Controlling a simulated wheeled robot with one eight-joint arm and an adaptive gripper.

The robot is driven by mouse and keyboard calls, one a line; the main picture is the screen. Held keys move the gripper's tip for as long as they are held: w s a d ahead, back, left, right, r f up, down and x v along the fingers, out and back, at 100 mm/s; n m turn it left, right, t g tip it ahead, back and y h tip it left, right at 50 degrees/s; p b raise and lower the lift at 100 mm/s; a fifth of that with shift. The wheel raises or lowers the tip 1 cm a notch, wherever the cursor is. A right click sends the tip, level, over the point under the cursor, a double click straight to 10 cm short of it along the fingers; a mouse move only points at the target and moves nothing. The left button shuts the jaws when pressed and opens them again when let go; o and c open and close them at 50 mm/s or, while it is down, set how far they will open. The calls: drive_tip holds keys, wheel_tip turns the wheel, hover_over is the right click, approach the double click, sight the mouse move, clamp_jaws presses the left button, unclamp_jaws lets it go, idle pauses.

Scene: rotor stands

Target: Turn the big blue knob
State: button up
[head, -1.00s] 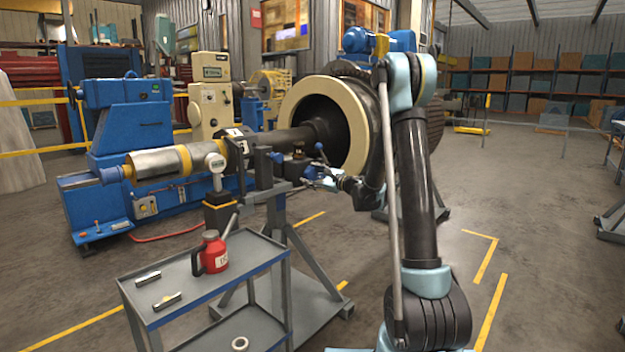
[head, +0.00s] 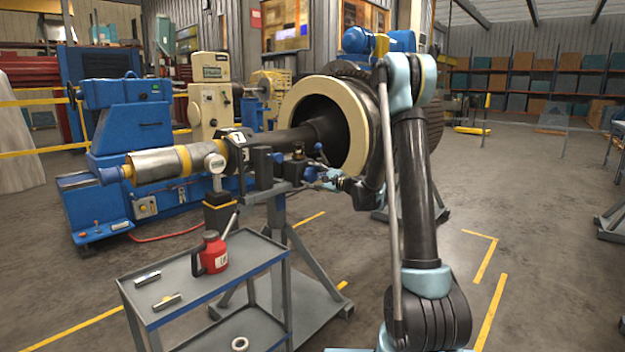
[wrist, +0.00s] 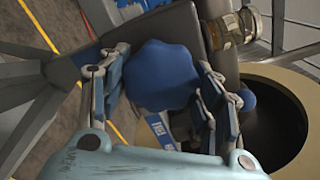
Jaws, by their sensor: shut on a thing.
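The big blue knob (wrist: 160,75) is rounded and lobed and fills the middle of the wrist view. It sits on a dark block on the grey rotor stand (head: 277,218). My gripper (wrist: 157,90) is shut on it, with one finger on its left side and one on its right. In the head view my gripper (head: 322,176) reaches the knob from the right, and the knob (head: 310,174) is small and partly covered by the fingers. Any mark showing how far the knob is turned cannot be made out.
A brass fitting (wrist: 236,26) and a small blue ball (wrist: 248,97) lie just right of the knob. The large cream-rimmed rotor ring (head: 290,105) and its shaft are close behind. A grey cart (head: 235,258) with a red can (head: 214,254) stands at front left. The floor at right is open.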

drive_tip(key=shift+s, duration=0.1)
drive_tip(key=o, duration=1.1)
drive_tip(key=shift+c, duration=0.2)
drive_tip(key=shift+d, duration=0.1)
drive_tip(key=v, duration=1.1)
drive_tip(key=shift+s+d, duration=0.25)
drive_tip(key=shift+d, duration=0.05)
drive_tip(key=shift+f, duration=0.1)
